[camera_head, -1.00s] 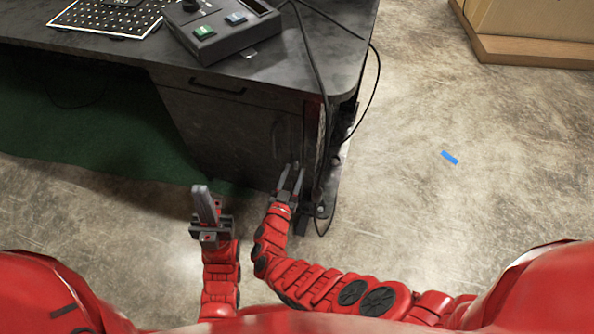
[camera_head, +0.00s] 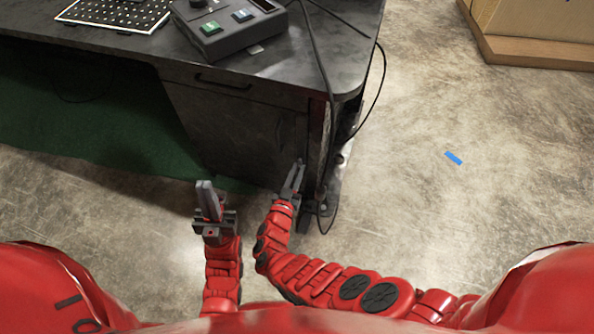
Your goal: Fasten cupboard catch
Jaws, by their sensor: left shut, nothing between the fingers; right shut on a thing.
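The cupboard (camera_head: 235,135) is a dark grey door under the desk's drawer, and it looks closed or nearly closed. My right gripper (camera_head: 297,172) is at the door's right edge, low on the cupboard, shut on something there. The fingers cover what they hold, and it is too small and dark to make out; I cannot tell whether it is the catch. My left gripper (camera_head: 207,194) is shut and empty, pointing up in front of the cupboard over the floor, apart from the door.
The dark desk (camera_head: 130,45) carries a control box (camera_head: 228,28) with green and blue buttons and a perforated panel (camera_head: 118,14). Black cables (camera_head: 379,80) hang at its right side. A blue strip (camera_head: 453,158) lies on open floor to the right.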

